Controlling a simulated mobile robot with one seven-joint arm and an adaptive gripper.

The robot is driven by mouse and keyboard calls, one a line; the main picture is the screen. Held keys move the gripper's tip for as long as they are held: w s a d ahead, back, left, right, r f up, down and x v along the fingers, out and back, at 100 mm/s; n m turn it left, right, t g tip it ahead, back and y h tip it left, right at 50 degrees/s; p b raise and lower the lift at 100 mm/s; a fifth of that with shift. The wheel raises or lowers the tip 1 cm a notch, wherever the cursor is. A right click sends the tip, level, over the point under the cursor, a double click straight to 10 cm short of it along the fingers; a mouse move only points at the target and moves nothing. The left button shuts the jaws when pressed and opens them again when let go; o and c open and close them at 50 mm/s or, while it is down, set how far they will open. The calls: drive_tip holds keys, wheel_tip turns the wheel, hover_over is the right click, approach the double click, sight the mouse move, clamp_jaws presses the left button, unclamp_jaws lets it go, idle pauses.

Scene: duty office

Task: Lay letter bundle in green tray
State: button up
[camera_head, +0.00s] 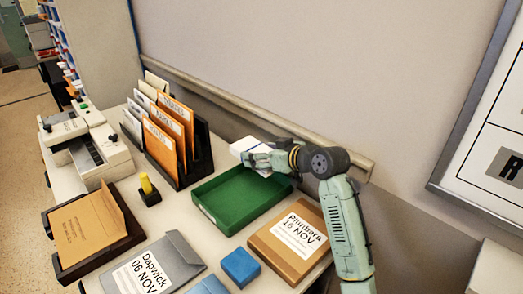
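The green tray (226,222) lies on the desk, open and empty as far as I can see. A pale white bundle, apparently the letter bundle (240,146), is at my gripper (251,160), above the tray's back edge. My gripper reaches in from the right and appears shut on the bundle. The fingers hide part of the bundle, and my gripper hides the tray's back right corner.
A black rack (198,154) with orange folders stands behind left of the tray. A brown Plimbora parcel (268,256), a blue block (240,267) and a grey Dapwick envelope (182,262) lie in front. A yellow-topped stamp (147,188) stands left. A wall rail (225,103) runs behind.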

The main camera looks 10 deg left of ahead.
drive_tip(key=shift+f+b, duration=1.75)
drive_tip(key=shift+f, duration=1)
drive_tip(key=o, duration=1.3)
drive_tip(key=v, duration=1.2)
